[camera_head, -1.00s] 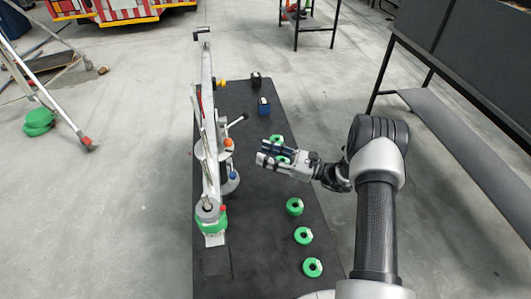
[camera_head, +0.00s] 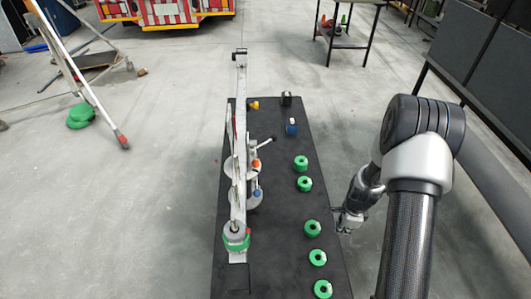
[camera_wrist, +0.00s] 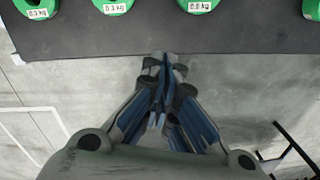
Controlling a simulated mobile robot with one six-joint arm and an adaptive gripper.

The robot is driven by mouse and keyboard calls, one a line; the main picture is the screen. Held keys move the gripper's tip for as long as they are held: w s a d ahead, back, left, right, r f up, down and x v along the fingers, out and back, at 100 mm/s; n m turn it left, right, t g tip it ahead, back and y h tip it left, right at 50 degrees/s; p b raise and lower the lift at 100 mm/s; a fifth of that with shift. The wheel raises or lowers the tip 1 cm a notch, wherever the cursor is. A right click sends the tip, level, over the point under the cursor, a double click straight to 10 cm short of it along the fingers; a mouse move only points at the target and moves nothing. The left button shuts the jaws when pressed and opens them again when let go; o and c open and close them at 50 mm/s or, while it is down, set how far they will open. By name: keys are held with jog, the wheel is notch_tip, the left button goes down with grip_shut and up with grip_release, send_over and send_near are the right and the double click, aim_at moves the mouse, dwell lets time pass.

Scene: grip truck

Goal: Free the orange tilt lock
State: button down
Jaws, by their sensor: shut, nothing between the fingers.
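The orange tilt lock (camera_head: 256,163) is a small orange knob on the upright grey and white arm mechanism (camera_head: 240,140), which stands on the black table. A blue knob (camera_head: 258,193) sits below it in the picture. My gripper (camera_head: 338,220) is at the table's right edge, well to the right of the orange knob and apart from it. In the wrist view my gripper (camera_wrist: 165,62) is shut with its fingertips together and nothing between them, pointing at the table edge. The orange knob is not in the wrist view.
Several green weight discs stand in a row along the black table's (camera_head: 285,230) right side, between my gripper and the mechanism; labelled ones show in the wrist view (camera_wrist: 113,7). A blue block (camera_head: 291,127) and a black one (camera_head: 286,99) stand farther back. Grey floor lies around.

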jog(key=w+a+r+n+t+p, duration=0.35)
jog(key=w+r+t, duration=0.25)
jog(key=w+r, duration=0.5)
jog(key=s+a+r+n+t+y+p, duration=0.25)
jog(key=a+r+y, duration=0.55)
jog(key=a+r, duration=0.6)
jog(key=f+b+x, duration=0.1)
jog(key=b+x, duration=0.4)
jog(key=x, duration=1)
jog(key=shift+f, duration=0.2)
jog(key=shift+d, duration=0.15)
